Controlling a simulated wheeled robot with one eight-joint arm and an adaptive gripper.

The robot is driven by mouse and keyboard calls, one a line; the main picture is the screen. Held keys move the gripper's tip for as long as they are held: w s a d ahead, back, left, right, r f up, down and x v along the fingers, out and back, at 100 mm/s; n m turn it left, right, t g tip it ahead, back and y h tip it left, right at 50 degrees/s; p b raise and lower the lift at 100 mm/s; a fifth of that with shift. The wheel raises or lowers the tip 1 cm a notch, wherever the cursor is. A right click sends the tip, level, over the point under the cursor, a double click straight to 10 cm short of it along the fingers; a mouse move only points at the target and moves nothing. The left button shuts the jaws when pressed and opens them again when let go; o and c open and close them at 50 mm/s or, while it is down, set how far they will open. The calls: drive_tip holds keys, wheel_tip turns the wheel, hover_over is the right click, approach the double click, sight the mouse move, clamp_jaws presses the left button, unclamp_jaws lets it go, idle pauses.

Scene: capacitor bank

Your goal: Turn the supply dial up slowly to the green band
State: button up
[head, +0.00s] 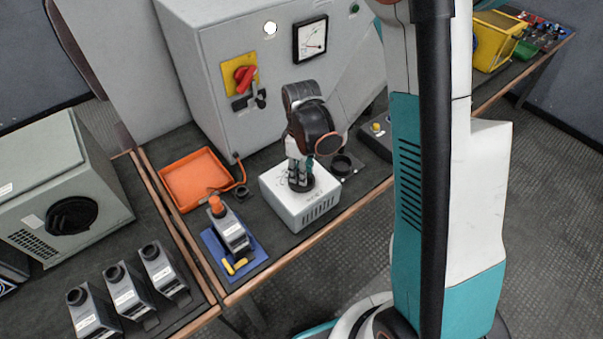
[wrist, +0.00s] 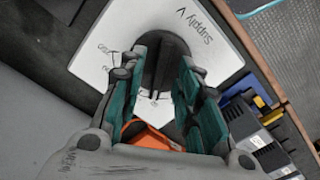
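The black supply dial (head: 301,184) sits on top of a white box marked "Supply V" (head: 317,204). My gripper (head: 299,170) points down over it. In the wrist view the dial (wrist: 165,62) shows between my two teal-padded fingers (wrist: 167,85), one on each side. The fingertips cover part of its edges, and I cannot tell whether they press on it. Scale marks show beside the dial, partly hidden by the fingers. A square meter (head: 311,40) on the grey cabinet has a white face with a red mark; its needle reading and any green band are too small to make out.
The grey cabinet (head: 215,75) behind carries a red switch on a yellow plate (head: 241,75) and a bright white lamp (head: 270,28). An orange tray (head: 197,179) and a capacitor on a blue mat (head: 232,233) lie to the left. Several similar units stand at lower left.

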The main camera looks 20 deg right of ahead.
drive_tip(key=shift+f, duration=0.3)
clamp_jaws()
drive_tip(key=shift+m+b, duration=0.8)
drive_tip(key=shift+m, duration=2)
unclamp_jaws()
